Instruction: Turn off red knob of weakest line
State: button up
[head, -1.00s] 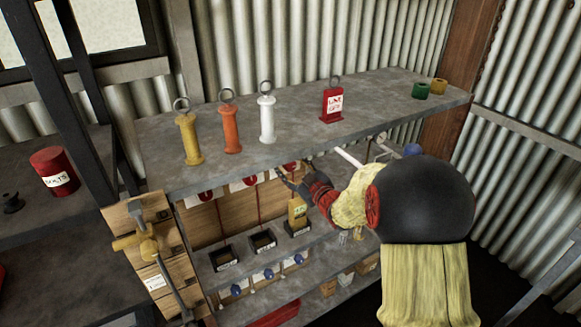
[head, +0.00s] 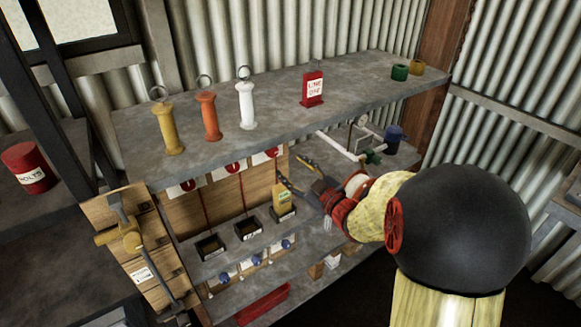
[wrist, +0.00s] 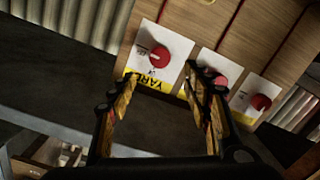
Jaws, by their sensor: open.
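Three white plates with red knobs hang in a row under the top shelf: a left knob (head: 187,185), a middle knob (head: 232,168) and a right knob (head: 271,153). The wrist view shows three knobs too: one (wrist: 159,57) on a plate with a yellow strip reading "YAR…", one (wrist: 220,81) partly behind a finger, and one (wrist: 260,102) at the right. My gripper (head: 290,171) is open and empty, just right of the right plate in the head view. In the wrist view its fingers (wrist: 160,80) stand apart below the "YAR…" knob. I see no contact.
Below the plates stand dark boxes (head: 211,247); the right one holds a yellow tag (head: 283,198). Yellow, orange and white handles (head: 246,105) and a red "LINE OFF" tag (head: 313,88) stand on the top shelf (head: 280,105). White pipework (head: 340,146) lies right of my gripper.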

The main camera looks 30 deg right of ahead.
dwell(0.4)
jog(key=s+d+f+m+g+h, duration=0.45)
jog(key=d+f+g, duration=0.2)
jog(key=f, duration=0.45)
jog(key=s+f+m+g, duration=0.1)
jog(key=s+m+g, duration=0.25)
jog(key=s, duration=0.55)
jog(key=s+a+r+g+y, duration=0.1)
jog(key=s+a+r+g, duration=0.15)
jog(key=s+a, duration=0.45)
jog(key=s+a+r+g+y, duration=0.15)
jog(key=s+a+r, duration=0.25)
jog(key=a, duration=0.4)
jog(key=s+a+r+n+t+y, duration=0.1)
jog(key=s+a+r+n+t, duration=0.1)
jog(key=a+r, duration=0.6)
jog(key=a, duration=0.3)
jog(key=shift+a+r, duration=0.2)
